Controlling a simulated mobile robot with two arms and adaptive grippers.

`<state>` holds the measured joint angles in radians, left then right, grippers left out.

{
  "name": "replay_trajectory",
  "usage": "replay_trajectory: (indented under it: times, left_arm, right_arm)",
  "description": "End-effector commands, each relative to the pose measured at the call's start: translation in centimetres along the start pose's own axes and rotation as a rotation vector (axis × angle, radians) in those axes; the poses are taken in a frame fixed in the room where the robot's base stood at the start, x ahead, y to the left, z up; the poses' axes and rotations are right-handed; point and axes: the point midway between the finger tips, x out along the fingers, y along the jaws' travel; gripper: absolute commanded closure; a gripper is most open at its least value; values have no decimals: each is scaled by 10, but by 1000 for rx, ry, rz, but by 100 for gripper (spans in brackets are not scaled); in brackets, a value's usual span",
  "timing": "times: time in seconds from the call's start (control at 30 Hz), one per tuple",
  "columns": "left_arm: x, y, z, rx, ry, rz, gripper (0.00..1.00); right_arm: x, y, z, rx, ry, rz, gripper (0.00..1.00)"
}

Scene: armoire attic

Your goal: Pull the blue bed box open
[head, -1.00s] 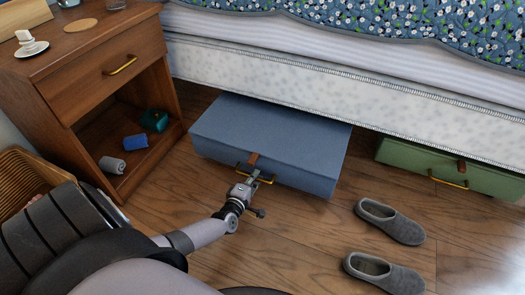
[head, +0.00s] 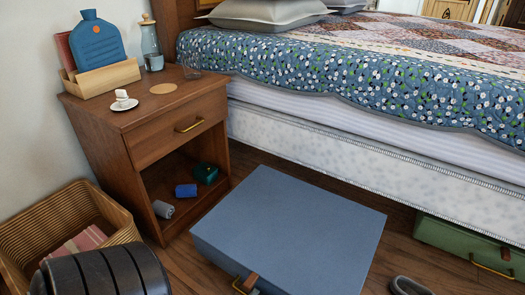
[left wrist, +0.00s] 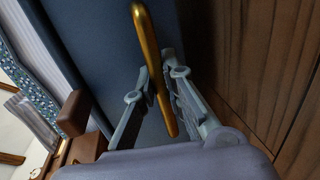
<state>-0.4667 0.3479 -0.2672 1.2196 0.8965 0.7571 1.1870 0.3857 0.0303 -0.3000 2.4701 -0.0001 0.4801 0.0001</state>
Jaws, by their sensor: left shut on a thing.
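The blue bed box (head: 290,225) lies on the floor, well out from under the bed, and its far top edge shows just in front of the bed base. In the left wrist view, my left gripper (left wrist: 163,82) is shut on the brass handle (left wrist: 150,50), one finger on each side of the bar. The blue box front (left wrist: 105,55) is just behind.
A wooden nightstand (head: 140,140) stands close to the box's left. A wicker basket (head: 50,225) is on the floor at far left. Wooden floor (head: 395,245) shows between the boxes.

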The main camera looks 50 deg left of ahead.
Motion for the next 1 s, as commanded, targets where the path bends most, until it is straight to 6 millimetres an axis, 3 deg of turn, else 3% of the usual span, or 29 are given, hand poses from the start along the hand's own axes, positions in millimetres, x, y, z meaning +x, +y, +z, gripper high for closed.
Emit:
replay_trajectory:
  times: [0.1,0.3,0.73,0.77,1.0]
  left_arm:
    - [-17,-3,2,-1,-3,-2,100]
    - [-31,-7,2,-1,-2,-1,100]
    - [-34,-8,2,-1,-3,0,100]
    - [-34,-8,2,-1,-3,-1,89]
    - [-33,-7,1,0,-1,0,73]
  right_arm:
    - [0,1,2,1,-7,2,100]
    - [-2,1,3,2,-15,5,100]
    - [-2,1,3,3,-14,5,100]
    - [-2,1,3,2,-14,5,100]
    - [-3,1,3,2,-15,5,100]
